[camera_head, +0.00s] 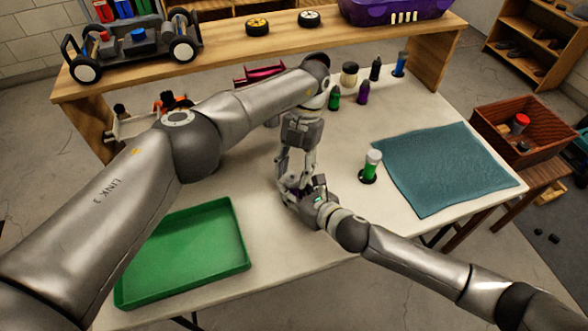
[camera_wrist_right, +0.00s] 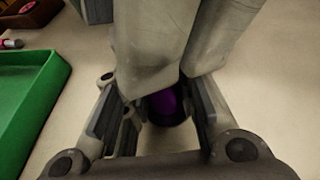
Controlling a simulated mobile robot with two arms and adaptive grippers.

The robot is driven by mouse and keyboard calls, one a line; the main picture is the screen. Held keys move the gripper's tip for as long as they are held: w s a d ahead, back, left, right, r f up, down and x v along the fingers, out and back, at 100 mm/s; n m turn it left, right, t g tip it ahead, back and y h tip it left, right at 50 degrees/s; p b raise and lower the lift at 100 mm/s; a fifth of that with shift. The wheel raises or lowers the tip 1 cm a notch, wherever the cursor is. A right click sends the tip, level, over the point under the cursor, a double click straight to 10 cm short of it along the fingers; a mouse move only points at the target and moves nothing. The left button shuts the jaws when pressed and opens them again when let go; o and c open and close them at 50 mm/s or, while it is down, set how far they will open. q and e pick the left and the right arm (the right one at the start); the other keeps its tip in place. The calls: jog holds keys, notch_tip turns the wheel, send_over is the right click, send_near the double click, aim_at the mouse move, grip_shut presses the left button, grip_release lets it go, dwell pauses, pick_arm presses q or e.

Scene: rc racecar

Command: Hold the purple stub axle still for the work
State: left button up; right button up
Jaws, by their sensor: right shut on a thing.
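The purple stub axle (camera_wrist_right: 165,104) shows as a small purple patch between the fingers of my right gripper (camera_wrist_right: 160,112) in the right wrist view. Most of it is hidden by the grippers. My right gripper (camera_head: 297,188) is shut on it just above the middle of the table, its arm coming from the lower right. My left gripper (camera_head: 294,172) points down from above, right over the axle. Its large grey fingers fill the top of the right wrist view and partly cover the axle. I cannot tell whether they touch it or how far they are closed.
A green tray (camera_head: 190,250) lies at the table's front left. A teal mat (camera_head: 450,168) lies at right, with a green-and-white bottle (camera_head: 371,166) beside it. Several small bottles stand at the back. A shelf behind holds a car chassis (camera_head: 130,48). A wooden crate (camera_head: 520,128) stands right.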

aim_at(293, 175)
dwell(0.3)
pick_arm(q)
notch_tip(293, 175, up, 10)
dwell(0.5)
jog(key=shift+c, duration=1.1)
jog(key=shift+s+a+f+t, duration=0.1)
jog(key=shift+t, duration=0.5)
jog(key=f+t, duration=0.1)
jog(key=f, duration=0.2)
jog(key=f+t+h, duration=0.1)
jog(key=f, duration=0.2)
jog(key=f+h, duration=0.1)
jog(key=f, duration=0.3)
jog(key=shift+s+a+t, duration=0.1)
jog(key=shift+s+t, duration=0.2)
jog(key=shift+t, duration=0.1)
